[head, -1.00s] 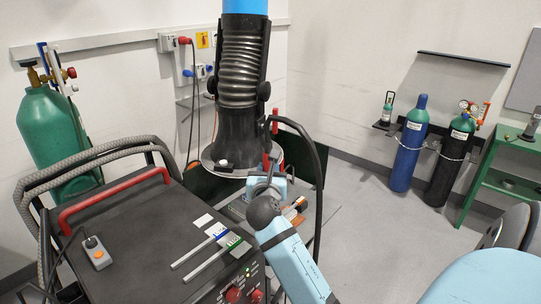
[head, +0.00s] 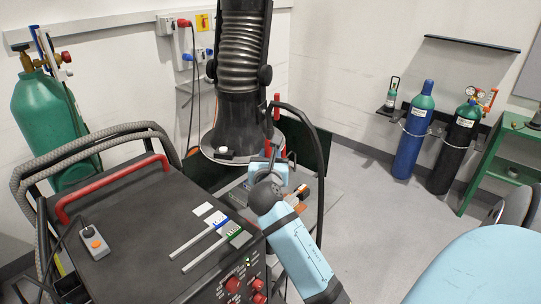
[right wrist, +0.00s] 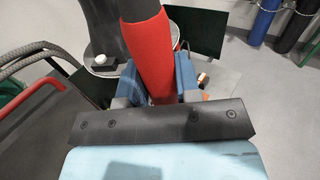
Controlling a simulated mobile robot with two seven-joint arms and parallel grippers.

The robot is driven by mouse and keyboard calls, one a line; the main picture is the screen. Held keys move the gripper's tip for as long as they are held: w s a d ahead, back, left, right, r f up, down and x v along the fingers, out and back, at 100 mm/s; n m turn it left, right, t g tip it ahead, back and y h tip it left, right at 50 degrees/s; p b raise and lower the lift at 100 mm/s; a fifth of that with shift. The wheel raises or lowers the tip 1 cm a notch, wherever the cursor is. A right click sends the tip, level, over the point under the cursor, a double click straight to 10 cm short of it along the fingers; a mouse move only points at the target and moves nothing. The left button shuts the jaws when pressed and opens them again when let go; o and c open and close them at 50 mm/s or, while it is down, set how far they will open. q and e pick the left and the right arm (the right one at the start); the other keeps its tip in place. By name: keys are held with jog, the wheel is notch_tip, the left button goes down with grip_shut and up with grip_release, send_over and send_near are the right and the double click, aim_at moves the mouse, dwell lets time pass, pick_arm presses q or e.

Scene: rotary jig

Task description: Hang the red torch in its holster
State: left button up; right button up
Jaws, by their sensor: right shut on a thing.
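The red torch (right wrist: 148,45) is a thick red handle in the right wrist view, standing up between the two blue fingers of my right gripper (right wrist: 156,78). The gripper is shut on it, and the fingers hide its lower part. In the head view my right gripper (head: 271,172) is in front of the workbench, just right of the black hood. A narrow red piece (head: 277,112) shows above it; I cannot tell whether it is the torch. I cannot make out the holster in either view. My left gripper is not in view.
A black extraction hood (head: 236,138) hangs close to the left of the gripper. A black cable (head: 318,150) arches to its right. A dark machine (head: 150,225) with a red rail fills the lower left. Gas cylinders (head: 412,140) stand far right, with free floor before them.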

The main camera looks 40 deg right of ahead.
jog(key=shift+f+b, duration=0.3)
jog(key=shift+f, duration=0.85)
jog(key=shift+f+b, duration=0.6)
jog(key=shift+f, duration=0.35)
jog(key=shift+f+b, duration=1.25)
jog(key=shift+f, duration=1.65)
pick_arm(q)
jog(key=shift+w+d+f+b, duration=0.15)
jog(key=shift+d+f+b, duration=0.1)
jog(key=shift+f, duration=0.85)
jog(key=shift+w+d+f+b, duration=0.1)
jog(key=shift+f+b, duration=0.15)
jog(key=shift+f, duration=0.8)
pick_arm(e)
jog(key=shift+f, duration=1.55)
pick_arm(q)
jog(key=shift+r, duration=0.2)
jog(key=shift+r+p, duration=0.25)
jog(key=shift+p, duration=0.2)
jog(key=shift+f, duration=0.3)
pick_arm(e)
jog(key=shift+f, duration=0.65)
jog(key=o, duration=1)
jog(key=shift+f, duration=0.1)
